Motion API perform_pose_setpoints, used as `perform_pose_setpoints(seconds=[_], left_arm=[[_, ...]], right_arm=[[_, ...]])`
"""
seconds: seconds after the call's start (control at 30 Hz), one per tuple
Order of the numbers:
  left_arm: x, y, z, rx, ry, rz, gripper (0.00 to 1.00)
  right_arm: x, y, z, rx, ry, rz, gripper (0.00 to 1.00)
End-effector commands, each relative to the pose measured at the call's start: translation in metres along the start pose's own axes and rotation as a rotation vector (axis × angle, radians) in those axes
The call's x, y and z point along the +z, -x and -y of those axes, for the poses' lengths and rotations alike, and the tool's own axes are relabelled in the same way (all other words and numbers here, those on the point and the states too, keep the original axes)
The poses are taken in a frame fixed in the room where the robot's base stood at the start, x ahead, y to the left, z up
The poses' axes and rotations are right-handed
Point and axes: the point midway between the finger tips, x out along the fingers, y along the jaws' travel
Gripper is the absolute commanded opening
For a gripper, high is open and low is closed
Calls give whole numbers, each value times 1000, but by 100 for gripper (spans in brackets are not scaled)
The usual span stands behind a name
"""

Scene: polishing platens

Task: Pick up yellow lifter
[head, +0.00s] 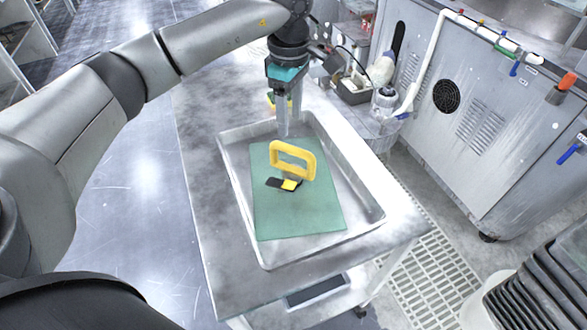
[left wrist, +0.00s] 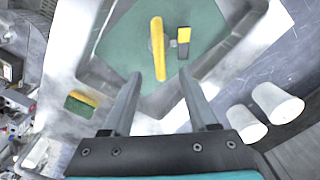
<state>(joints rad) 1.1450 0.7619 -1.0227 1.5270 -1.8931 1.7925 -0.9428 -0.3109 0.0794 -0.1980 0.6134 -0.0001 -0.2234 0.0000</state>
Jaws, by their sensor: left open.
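The yellow lifter (head: 307,158) is a yellow loop handle. It stands upright on a green mat (head: 300,217) in a shallow metal tray (head: 378,212). Its grey foot is partly hidden. In the left wrist view the lifter (left wrist: 157,48) shows as a narrow yellow bar, seen from above, beyond my fingertips. My left gripper (head: 284,128) points down, open and empty, just behind the lifter in the head view and apart from it. In the left wrist view its two fingers (left wrist: 162,76) are spread. My right gripper is not in view.
A small black and yellow piece (head: 283,184) lies beside the lifter's foot. A green and yellow sponge (left wrist: 81,103) and white cups (left wrist: 278,103) lie outside the tray. Bottles (head: 383,98) and a grey machine (head: 480,110) stand at the right.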

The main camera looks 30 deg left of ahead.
Motion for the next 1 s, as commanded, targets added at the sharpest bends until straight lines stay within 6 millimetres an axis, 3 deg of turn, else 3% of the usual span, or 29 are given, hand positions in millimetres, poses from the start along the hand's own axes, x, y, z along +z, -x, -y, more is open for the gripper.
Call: perform_pose_setpoints(seconds=[0.13, 0.47, 0.73, 1.0], left_arm=[[0, -28, 0, -2, 0, 1, 59], [2, -50, 0, -1, -1, 2, 59], [4, -89, 1, -1, 0, 2, 59], [4, -94, 1, 1, 0, 2, 59]], right_arm=[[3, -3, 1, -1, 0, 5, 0], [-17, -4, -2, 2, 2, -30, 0], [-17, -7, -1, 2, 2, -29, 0], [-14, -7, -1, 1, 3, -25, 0]])
